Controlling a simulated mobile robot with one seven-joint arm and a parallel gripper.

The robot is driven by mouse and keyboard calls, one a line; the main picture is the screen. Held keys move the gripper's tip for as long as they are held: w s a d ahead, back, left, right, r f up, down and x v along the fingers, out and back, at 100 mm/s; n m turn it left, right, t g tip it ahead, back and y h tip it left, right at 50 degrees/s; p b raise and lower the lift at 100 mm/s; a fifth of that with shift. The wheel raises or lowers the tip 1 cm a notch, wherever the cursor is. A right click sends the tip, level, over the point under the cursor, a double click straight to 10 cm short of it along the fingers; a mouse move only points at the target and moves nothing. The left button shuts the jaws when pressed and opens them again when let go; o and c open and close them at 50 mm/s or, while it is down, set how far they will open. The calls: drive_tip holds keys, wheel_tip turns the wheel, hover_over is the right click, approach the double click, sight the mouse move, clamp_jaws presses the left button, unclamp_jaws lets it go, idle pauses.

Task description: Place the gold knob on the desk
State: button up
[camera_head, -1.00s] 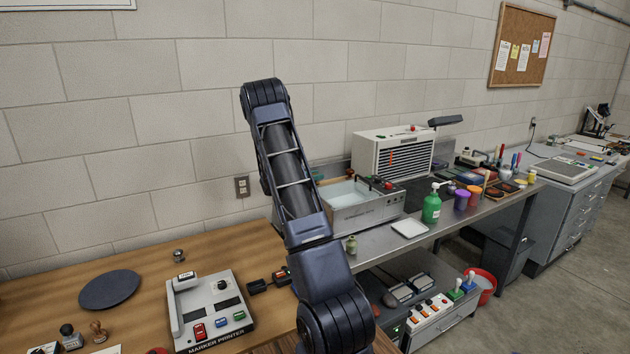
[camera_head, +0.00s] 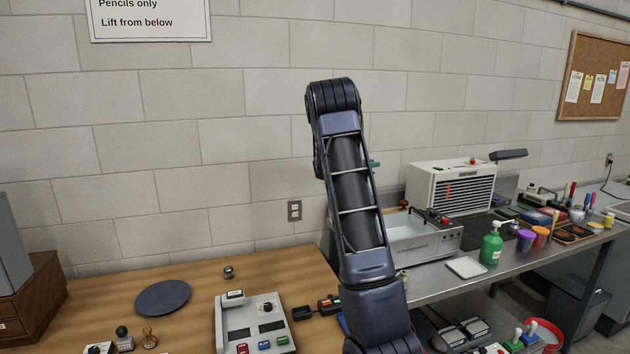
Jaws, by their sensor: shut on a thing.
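My arm (camera_head: 352,190) rises through the middle of the picture and bends at its top. My gripper is not in view; the arm's far end is hidden behind its nearer links. I cannot make out a gold knob held anywhere. A wooden-topped desk (camera_head: 105,285) fills the lower left. A small metallic knob-like piece (camera_head: 229,272) stands near its back edge; its colour looks greyish and I cannot tell whether it is gold.
The desk holds a dark round mat (camera_head: 163,298), stamps (camera_head: 149,337) and a marker printer (camera_head: 236,318). A wooden box (camera_head: 35,300) stands at the left. A metal bench (camera_head: 420,290) with a basin (camera_head: 425,243) and green bottle (camera_head: 491,245) is right. Bare wood shows around the mat.

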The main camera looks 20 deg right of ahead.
drive_tip(key=w+a+f+n+t+y, duration=0.45)
drive_tip(key=a+f+n+t, duration=0.25)
drive_tip(key=a+f+t, duration=0.7)
drive_tip(key=s+a+f+n+t+y, duration=0.15)
drive_tip(key=a+f+n+y, duration=0.35)
drive_tip(key=a, duration=0.5)
drive_tip(key=s+a+f+n+t+y, duration=0.1)
drive_tip(key=a+f+n+t+y, duration=0.15)
drive_tip(key=a+f, duration=0.55)
drive_tip(key=w+d+r+m+g+h, duration=0.2)
drive_tip(key=d+r+m+g+h, duration=0.15)
drive_tip(key=d+r, duration=0.4)
drive_tip(key=w+d+r+m+g+h, duration=0.25)
drive_tip(key=d+r+g+h, duration=0.2)
drive_tip(key=d+r, duration=0.3)
drive_tip(key=s+d+r+m+g+h, duration=0.1)
drive_tip(key=s+d+r+m+g, duration=0.1)
drive_tip(key=d+r+g, duration=0.1)
drive_tip(key=s+d+r+m+g+h, duration=0.1)
drive_tip(key=s+d+r+m+g, duration=0.1)
drive_tip(key=d, duration=0.6)
drive_tip(key=s+d+r+m+g+h, duration=0.2)
drive_tip(key=d+r+m+g, duration=0.2)
drive_tip(key=d+r, duration=0.1)
drive_tip(key=shift+d+r, duration=0.15)
drive_tip(key=shift+r, duration=0.65)
drive_tip(key=shift+s+d+r+m+g, duration=0.3)
drive_tip(key=shift+d+g, duration=0.1)
drive_tip(key=shift+g, duration=0.1)
